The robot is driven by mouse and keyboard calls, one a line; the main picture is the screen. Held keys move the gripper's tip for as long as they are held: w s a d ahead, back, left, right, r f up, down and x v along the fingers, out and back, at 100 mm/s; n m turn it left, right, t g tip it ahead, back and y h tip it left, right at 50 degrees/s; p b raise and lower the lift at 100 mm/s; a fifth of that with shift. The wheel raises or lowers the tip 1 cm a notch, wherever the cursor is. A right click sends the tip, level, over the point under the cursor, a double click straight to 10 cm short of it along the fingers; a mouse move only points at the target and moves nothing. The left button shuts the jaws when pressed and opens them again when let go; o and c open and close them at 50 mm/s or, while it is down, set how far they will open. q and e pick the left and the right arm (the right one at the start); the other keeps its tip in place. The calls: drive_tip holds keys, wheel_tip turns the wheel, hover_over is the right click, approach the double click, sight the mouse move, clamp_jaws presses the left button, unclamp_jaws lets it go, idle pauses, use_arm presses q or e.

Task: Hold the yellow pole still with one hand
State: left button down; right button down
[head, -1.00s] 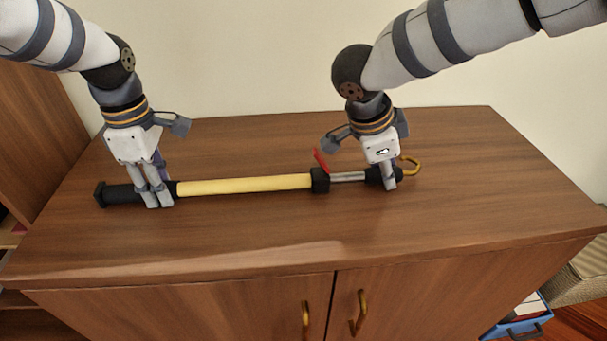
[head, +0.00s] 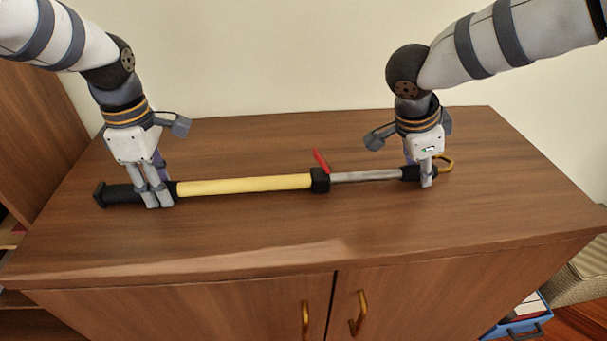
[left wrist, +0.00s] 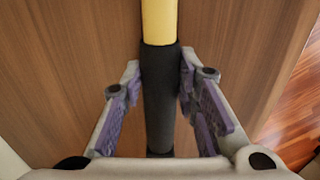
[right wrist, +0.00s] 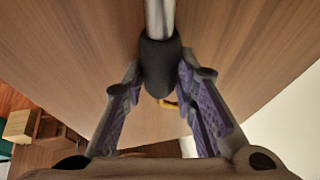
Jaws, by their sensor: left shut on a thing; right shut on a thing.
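The yellow pole (head: 245,186) lies across the cabinet top, with a black grip at its left end. A grey metal rod (head: 365,176) comes out of its black collar on the right, where a red lever (head: 321,161) stands up. My left gripper (head: 160,199) is shut on the pole's black grip (left wrist: 160,95), just left of the yellow part. My right gripper (head: 424,178) is shut on the black end piece (right wrist: 160,68) of the rod. A yellow hook (head: 446,164) shows just beyond that end piece.
The wooden cabinet top (head: 250,245) is clear in front of and behind the pole. Its front edge has doors with brass handles (head: 357,313) below. A plain wall stands behind. A blue box (head: 520,315) sits on the floor at the lower right.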

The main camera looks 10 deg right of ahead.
sight(455, 176)
drive_tip(key=shift+d, duration=3.55)
drive_tip(key=c, duration=1.1)
unclamp_jaws()
drive_tip(key=shift+a, duration=0.1)
drive_tip(key=v, duration=1.2)
